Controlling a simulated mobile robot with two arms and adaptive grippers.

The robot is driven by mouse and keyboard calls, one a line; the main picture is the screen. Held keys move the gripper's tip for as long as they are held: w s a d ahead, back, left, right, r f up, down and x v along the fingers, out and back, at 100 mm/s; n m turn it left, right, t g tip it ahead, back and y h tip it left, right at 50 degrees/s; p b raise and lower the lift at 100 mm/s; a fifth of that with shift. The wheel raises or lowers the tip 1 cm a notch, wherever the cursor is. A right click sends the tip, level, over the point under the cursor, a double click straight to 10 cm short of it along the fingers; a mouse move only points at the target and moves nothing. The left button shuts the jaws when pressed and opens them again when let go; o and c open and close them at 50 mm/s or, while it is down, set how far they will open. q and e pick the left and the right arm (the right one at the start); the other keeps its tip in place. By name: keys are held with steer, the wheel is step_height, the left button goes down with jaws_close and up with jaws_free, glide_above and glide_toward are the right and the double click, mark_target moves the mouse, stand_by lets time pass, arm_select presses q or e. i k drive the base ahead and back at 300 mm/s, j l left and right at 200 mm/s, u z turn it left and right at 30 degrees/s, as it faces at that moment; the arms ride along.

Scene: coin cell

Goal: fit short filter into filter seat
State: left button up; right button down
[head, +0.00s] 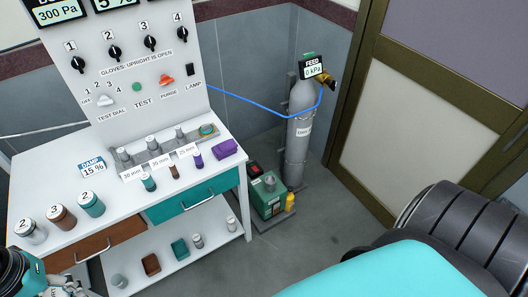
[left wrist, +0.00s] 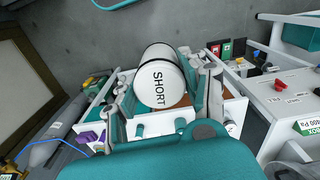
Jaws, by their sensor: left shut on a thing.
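In the head view only part of my left gripper (head: 66,285) shows at the lower left corner, and I cannot make out the filter there. I cannot pick out the filter seat in either view. My right gripper is not in view.
A white bench (head: 60,180) with small jars and a purple block (head: 225,148) stands at the left. A teal drawer (head: 195,198) is in the bench front. Open grey floor (head: 290,245) lies right of the bench.

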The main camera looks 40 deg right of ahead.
mark_target(267, 194)
steer(key=i+l, duration=0.7)
steer(key=l, duration=1.05)
steer(key=i+l, duration=0.15)
steer(key=l, duration=1)
steer(key=k+l, duration=0.1)
steer(key=l, duration=1)
steer(key=k+z, duration=0.05)
